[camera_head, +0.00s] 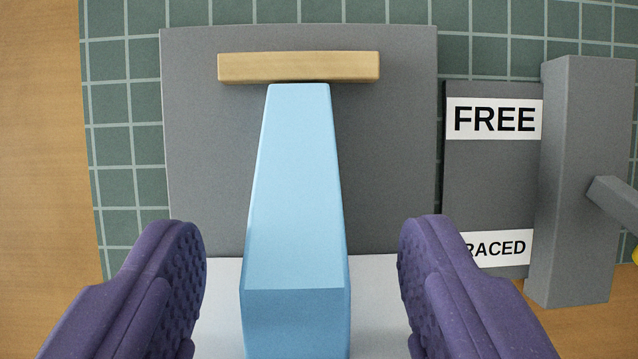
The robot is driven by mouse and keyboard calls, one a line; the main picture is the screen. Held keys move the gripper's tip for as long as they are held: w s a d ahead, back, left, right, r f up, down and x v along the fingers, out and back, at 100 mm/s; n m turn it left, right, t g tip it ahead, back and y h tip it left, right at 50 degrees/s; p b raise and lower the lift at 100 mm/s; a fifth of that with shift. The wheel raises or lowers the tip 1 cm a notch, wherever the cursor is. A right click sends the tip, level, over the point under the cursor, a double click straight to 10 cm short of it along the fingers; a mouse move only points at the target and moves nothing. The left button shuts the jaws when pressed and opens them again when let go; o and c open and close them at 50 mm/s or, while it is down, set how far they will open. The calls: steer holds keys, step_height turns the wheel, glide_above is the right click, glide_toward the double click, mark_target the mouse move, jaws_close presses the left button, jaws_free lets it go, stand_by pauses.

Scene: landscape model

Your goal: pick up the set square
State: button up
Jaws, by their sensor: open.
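A light blue tapered piece (297,190), seemingly the set square, extends from the bottom centre towards the far side. It widens towards me. A pale wooden bar (298,67) lies crosswise at its far end. I cannot tell whether the bar and the blue piece are joined. My gripper (302,235) is open, with one purple finger on each side of the blue piece. A clear gap shows on both sides, and neither finger touches it. The near end of the blue piece is cut off by the frame.
A grey plate (205,150) lies behind the blue piece on a green gridded mat (115,130). At the right, a panel (490,185) with labels "FREE" and partly hidden "RACED" adjoins a raised grey block (585,130) with a lever. Bare wooden surface (40,150) shows at the left.

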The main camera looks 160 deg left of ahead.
mark_target(295, 238)
steer(key=b+x, duration=0.2)
steer(key=x, duration=0.3)
steer(key=shift+w, duration=0.15)
steer(key=shift+r, duration=0.15)
jaws_close()
